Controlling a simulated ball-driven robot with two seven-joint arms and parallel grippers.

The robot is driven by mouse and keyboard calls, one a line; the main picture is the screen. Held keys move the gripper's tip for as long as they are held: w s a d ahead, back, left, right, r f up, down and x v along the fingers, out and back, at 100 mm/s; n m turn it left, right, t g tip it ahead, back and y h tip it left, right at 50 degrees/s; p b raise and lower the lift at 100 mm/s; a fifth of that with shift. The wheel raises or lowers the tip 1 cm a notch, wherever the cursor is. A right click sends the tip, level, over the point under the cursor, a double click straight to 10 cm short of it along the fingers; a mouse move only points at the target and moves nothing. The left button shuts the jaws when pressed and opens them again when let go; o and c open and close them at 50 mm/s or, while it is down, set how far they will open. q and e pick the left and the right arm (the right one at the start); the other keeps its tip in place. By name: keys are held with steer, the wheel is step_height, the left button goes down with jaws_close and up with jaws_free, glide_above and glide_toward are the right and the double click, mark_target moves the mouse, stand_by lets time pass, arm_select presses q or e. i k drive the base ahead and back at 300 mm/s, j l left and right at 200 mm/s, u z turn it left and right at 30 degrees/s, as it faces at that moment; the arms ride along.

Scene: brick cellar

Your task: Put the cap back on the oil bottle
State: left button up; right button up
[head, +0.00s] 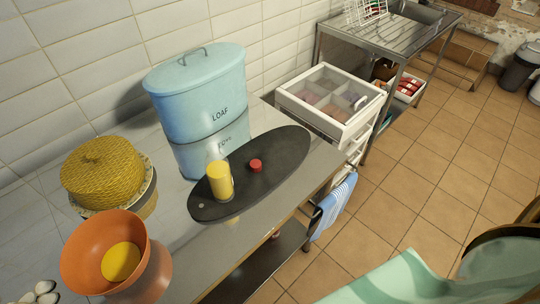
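Neither of my grippers shows in the head view.
A blue loaf bin (200,85) stands close behind the bottle. An orange bowl (84,264) and a yellow woven dome (104,168) are at the left. A white compartment drawer unit (345,127) stands to the right. The board's right part is clear.

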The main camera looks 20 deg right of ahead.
mark_target(217, 165)
steer(key=i+l, duration=0.1)
steer(key=l, duration=0.45)
steer(key=i+l, duration=0.1)
steer(key=l, duration=0.4)
steer(key=i+l, duration=0.1)
steer(key=l, duration=0.45)
steer(key=i+l, duration=0.15)
steer(key=l, duration=0.35)
steer(key=i+l, duration=0.1)
steer(key=l, duration=0.45)
steer(key=i+l, duration=0.1)
steer(key=l, duration=0.4)
steer(key=i+l, duration=0.1)
steer(key=l, duration=0.45)
steer(key=u, duration=2.65)
